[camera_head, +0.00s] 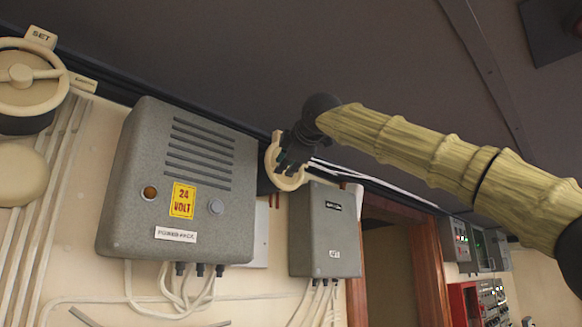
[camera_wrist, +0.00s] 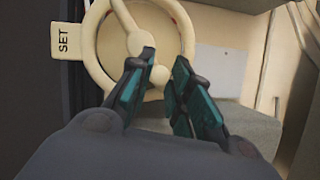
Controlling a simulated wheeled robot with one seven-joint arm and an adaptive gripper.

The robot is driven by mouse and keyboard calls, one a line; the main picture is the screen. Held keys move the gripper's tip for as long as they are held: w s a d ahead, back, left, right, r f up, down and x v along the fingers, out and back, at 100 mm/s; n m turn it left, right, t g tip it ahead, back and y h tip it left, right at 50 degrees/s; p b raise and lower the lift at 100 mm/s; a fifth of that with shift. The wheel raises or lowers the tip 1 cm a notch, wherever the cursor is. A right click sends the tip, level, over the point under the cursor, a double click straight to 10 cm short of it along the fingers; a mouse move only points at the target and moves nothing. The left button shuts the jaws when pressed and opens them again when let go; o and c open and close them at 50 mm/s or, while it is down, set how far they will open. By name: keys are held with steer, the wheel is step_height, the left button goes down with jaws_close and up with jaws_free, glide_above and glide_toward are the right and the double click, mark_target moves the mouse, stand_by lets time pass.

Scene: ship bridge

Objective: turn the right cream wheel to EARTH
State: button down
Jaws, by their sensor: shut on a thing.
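The right cream wheel (camera_head: 291,183) is at the ceiling line, between two grey boxes, and my arm and gripper (camera_head: 284,156) cover much of it. In the wrist view the wheel (camera_wrist: 91,45) shows a round rim and a spoke running down from the upper left. A SET label (camera_wrist: 64,41) stands left of the rim. My gripper (camera_wrist: 164,64) has its teal fingers on either side of the lower part of the spoke, shut on the wheel. No EARTH label can be read in either view.
Another cream wheel (camera_head: 21,75) with its own SET label (camera_head: 41,37) is at the far left. A large grey 24 VOLT box (camera_head: 182,240) and a smaller grey box (camera_head: 325,246) hang below the ceiling. A wooden door frame (camera_head: 429,265) stands right of them.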

steer(key=shift+a+r+m, duration=0.15)
steer(key=shift+r+m, duration=0.05)
steer(key=shift+m, duration=0.1)
steer(key=shift+s+r, duration=0.1)
stand_by(0.3)
steer(key=c, duration=1.5)
jaws_free()
steer(key=shift+o, duration=1)
steer(key=shift+w+a, duration=0.2)
steer(key=shift+w, duration=0.05)
steer(key=v, duration=1.2)
steer(key=shift+d, duration=0.15)
